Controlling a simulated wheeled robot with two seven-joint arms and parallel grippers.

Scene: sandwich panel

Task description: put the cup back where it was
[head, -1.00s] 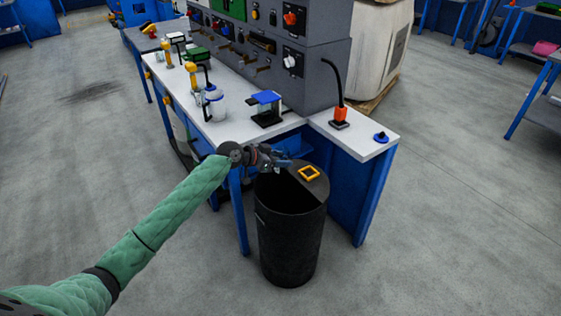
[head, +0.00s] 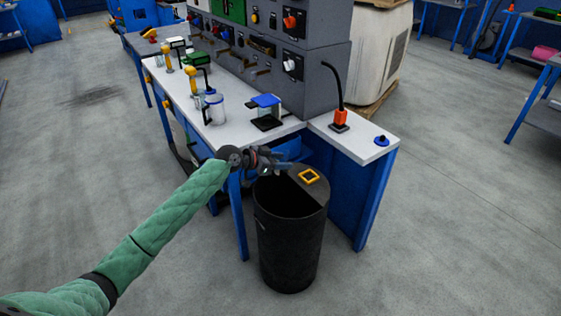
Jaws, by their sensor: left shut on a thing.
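My left gripper (head: 283,167) is over the back left part of the black bin (head: 290,245), close to the bin's half lid. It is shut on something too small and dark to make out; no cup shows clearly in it. A clear cup or jug with a blue rim and dark handle (head: 214,108) stands upright on the white bench. I cannot tell which one is the task's cup. My right gripper is not in view.
The half lid (head: 313,183) carries an orange square frame (head: 309,176). The white bench top (head: 240,133) has a clear front strip. A grey panel (head: 270,60) with switches stands behind. A red-based black cable (head: 340,120) and blue knob (head: 381,140) are on the right section.

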